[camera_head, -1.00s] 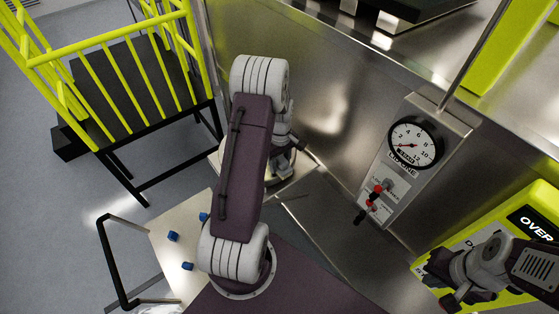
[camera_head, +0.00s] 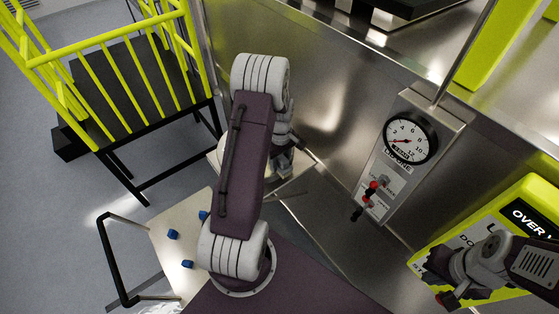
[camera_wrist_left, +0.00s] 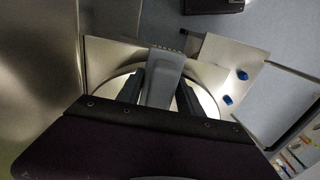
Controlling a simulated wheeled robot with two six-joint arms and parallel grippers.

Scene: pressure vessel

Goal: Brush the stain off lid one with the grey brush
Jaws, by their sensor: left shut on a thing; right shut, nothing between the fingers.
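My left gripper (camera_head: 284,162) is mostly behind my left arm in the head view. In the left wrist view its fingers (camera_wrist_left: 160,92) are shut on the grey brush (camera_wrist_left: 164,76), which points away from the wrist. A row of small pale tufts shows at the brush's far end. A pale round surface with a curved rim (camera_wrist_left: 209,104) lies beneath the brush; I cannot tell whether it is lid one or whether the brush touches it. No stain is visible. My right gripper (camera_head: 444,284) is shut and empty in front of the yellow-green sign.
A steel panel holds a gauge (camera_head: 410,138) labelled for lid one, with red-tipped levers (camera_head: 368,193) below. A yellow-green sign (camera_head: 510,205) stands at right. A railed platform (camera_head: 130,90) is at left. A pale tray (camera_head: 165,262) carries several blue pieces near a black handle (camera_head: 115,262).

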